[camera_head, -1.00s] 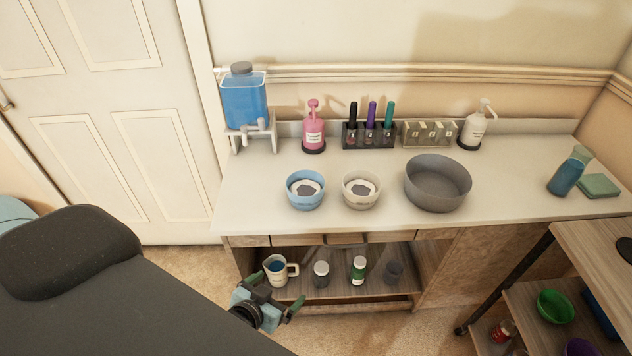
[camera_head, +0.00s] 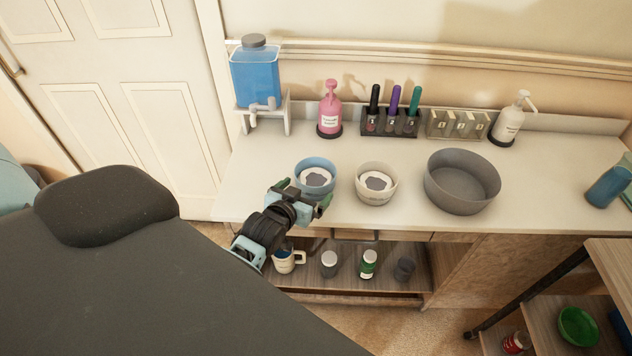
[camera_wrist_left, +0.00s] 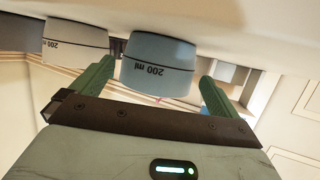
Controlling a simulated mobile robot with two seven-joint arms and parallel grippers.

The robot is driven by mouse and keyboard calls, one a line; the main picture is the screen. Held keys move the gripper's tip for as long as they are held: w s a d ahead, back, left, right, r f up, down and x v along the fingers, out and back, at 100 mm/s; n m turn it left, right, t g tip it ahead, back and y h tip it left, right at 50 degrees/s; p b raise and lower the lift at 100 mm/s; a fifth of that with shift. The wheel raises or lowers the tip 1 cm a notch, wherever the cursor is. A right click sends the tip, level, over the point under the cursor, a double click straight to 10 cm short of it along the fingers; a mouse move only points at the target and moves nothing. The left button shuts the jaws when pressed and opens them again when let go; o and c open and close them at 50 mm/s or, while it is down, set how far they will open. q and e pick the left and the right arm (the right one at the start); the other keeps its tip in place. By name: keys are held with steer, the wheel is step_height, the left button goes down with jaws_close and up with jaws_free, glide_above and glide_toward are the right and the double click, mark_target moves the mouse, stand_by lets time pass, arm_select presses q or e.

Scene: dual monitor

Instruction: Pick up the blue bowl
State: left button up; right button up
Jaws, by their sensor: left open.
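The blue bowl (camera_head: 316,176) stands on the pale countertop near its front edge, with white and dark contents showing inside. My left gripper (camera_head: 305,200) is open at the near side of this bowl, its green fingers spread and empty. In the left wrist view, which appears upside down, a bowl marked 200 ml (camera_wrist_left: 158,66) sits between and beyond the two fingers (camera_wrist_left: 150,85). A second bowl (camera_wrist_left: 75,40) shows to its left there. In the head view the cream bowl (camera_head: 375,184) stands right of the blue one. My right gripper is not in view.
A large grey basin (camera_head: 462,181) stands further right. Behind are a blue dispenser (camera_head: 256,80), a pink pump bottle (camera_head: 330,110), a pen rack (camera_head: 390,122) and a white pump bottle (camera_head: 509,122). A shelf below holds a mug (camera_head: 286,260) and jars.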

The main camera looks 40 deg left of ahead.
mark_target(313, 183)
arm_select(q)
steer(key=shift+x, duration=2.55)
steer(key=c, duration=0.9)
steer(key=shift+r, duration=0.1)
steer(key=shift+r, duration=0.5)
steer(key=shift+s+a+r, duration=0.2)
steer(key=shift+r, duration=0.4)
steer(key=shift+s+a+r, duration=0.15)
steer(key=shift+s+r, duration=0.05)
steer(key=shift+r, duration=0.45)
steer(key=s+a, duration=0.3)
steer(key=s, duration=0.1)
steer(key=s+a+r, duration=0.1)
steer(key=s+a, duration=0.2)
steer(key=s, duration=0.1)
steer(key=s+a, duration=0.2)
steer(key=s, duration=0.2)
steer(key=shift+s+a+r, duration=0.1)
steer(key=shift+a+r, duration=0.1)
steer(key=shift+a, duration=0.2)
